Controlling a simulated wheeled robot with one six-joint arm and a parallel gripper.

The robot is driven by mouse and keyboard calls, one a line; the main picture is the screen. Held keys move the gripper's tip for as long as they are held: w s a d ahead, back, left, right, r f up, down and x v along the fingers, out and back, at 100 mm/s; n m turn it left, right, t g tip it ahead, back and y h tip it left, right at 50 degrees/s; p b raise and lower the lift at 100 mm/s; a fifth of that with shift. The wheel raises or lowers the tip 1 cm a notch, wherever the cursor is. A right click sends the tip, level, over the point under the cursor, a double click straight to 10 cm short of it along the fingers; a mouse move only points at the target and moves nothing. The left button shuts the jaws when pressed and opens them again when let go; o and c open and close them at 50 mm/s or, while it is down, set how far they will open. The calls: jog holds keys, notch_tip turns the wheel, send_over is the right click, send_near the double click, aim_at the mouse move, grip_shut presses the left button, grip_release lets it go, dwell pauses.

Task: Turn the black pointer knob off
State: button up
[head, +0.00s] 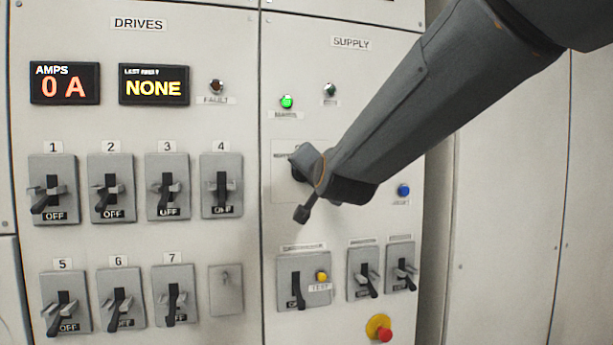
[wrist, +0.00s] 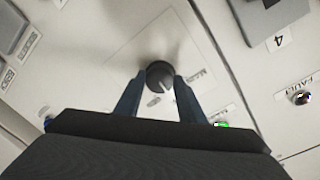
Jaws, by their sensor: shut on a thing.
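The black pointer knob (wrist: 157,72) sits on a pale square plate (wrist: 121,52) in the wrist view, with a pale mark on its face. My gripper (wrist: 158,82) has one finger on each side of the knob and is shut on it. In the head view my gripper (head: 301,164) is at the same plate (head: 284,188) on the SUPPLY panel, and my arm comes in from the upper right. The gripper hides most of the knob there, so its pointing direction cannot be told in that view.
A lit green lamp (head: 287,102) is above the plate, a blue button (head: 403,190) to its right. Below are a breaker with a yellow test button (head: 322,276), two small switches and a red emergency button (head: 384,334). Several lever switches marked OFF fill the DRIVES panel at left.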

jog(key=o, duration=1)
jog(key=shift+o, duration=0.2)
jog(key=b+v, duration=0.1)
jog(key=v, duration=0.6)
jog(key=shift+s, duration=0.4)
jog(key=shift+d, duration=0.1)
jog(key=s+d+f+n+g+h, duration=0.1)
jog(key=s+d+f+g, duration=0.15)
jog(key=f, duration=0.65)
jog(key=s+d+f+n+g+h, duration=0.1)
jog(key=d+f+n+g, duration=0.2)
jog(key=f, duration=0.7)
jog(key=s+d+f+g+h, duration=0.1)
jog(key=s+d+f+g, duration=0.2)
jog(key=f, duration=0.6)
jog(key=s+d+f+n+g, duration=0.1)
jog(key=s+d+f+g, duration=0.3)
jog(key=s+f, duration=0.3)
jog(key=s+d+f+n+g+h, duration=0.1)
jog(key=s+d+f+g, duration=0.3)
jog(key=s+f, duration=0.4)
jog(key=shift+s+d, duration=0.75)
jog(key=shift+s, duration=0.4)
